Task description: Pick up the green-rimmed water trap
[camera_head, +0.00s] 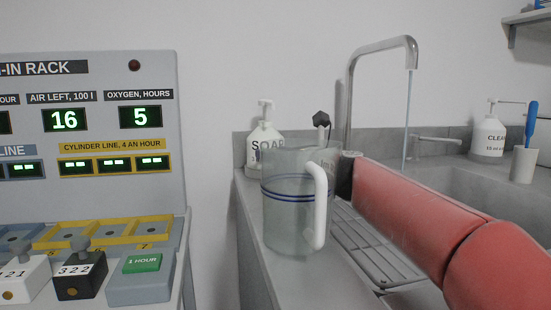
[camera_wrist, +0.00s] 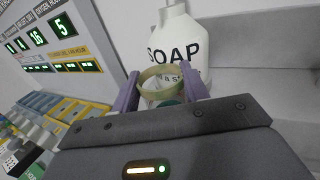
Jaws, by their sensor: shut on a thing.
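The green-rimmed water trap (camera_wrist: 147,76) shows in the wrist view as a small clear cup with a yellow-green rim. It is between the two purple fingers of my gripper (camera_wrist: 161,86), which is shut on it. Its lower part is hidden by the gripper body. The soap bottle stands close behind it, and I cannot tell whether the two touch. In the head view I cannot make out the trap or my fingertips, with the clear jug in front of that spot.
A clear jug (camera_head: 284,222) with blue lines stands on the counter's front left. The soap bottle (camera_head: 254,152) (camera_wrist: 184,38) is behind it. A tap (camera_head: 350,85) runs water into the sink at right. The rack (camera_head: 95,85) with displays and blocks is at left.

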